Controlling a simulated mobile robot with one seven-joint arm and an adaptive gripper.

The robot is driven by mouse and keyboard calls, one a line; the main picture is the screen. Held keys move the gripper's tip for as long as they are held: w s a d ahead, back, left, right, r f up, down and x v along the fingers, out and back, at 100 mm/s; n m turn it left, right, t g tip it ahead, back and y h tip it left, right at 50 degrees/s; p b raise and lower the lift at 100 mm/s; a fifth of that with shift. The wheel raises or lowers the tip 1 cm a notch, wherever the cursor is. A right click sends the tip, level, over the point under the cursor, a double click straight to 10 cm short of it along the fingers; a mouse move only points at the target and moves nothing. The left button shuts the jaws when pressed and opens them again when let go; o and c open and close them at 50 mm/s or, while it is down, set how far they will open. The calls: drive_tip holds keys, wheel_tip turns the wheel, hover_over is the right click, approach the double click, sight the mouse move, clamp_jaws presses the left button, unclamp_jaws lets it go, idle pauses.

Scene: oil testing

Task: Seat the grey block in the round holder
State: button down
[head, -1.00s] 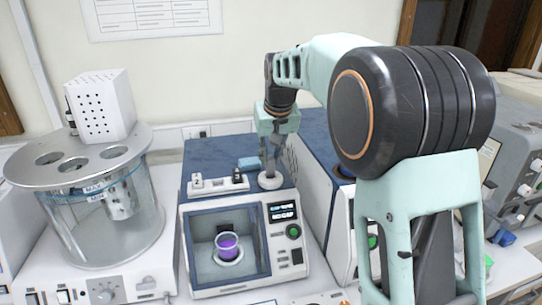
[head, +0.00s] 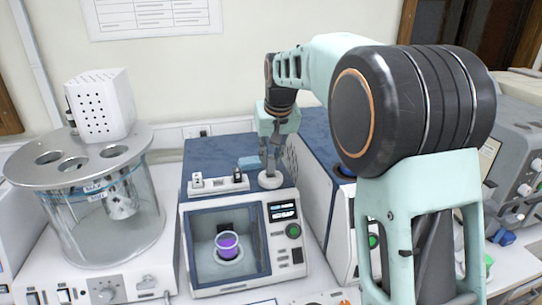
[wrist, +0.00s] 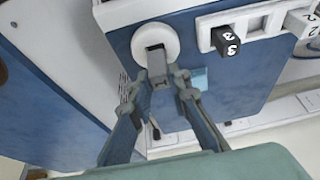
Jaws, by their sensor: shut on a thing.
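The grey block (wrist: 158,66) is between the fingertips of my gripper (wrist: 165,82), which is shut on it. The round holder (wrist: 140,37) is a white disc with a square opening, on the blue top of a white instrument. In the wrist view the block's far end overlaps the opening; I cannot tell how deep it sits. In the head view my gripper (head: 271,157) points down directly over the round holder (head: 269,181), and the block is too small to make out clearly.
A light blue piece (head: 249,163) lies behind. Another blue-topped instrument (head: 320,170) stands close on the right.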

drive_tip(key=shift+f+b, duration=0.4)
drive_tip(key=shift+f, duration=0.3)
drive_tip(key=shift+f, duration=0.15)
drive_tip(key=shift+f+b, duration=0.45)
drive_tip(key=shift+f, duration=0.1)
drive_tip(key=c, duration=1.7)
unclamp_jaws()
drive_tip(key=shift+c, duration=0.2)
drive_tip(key=shift+r, duration=0.1)
drive_tip(key=v, duration=1.2)
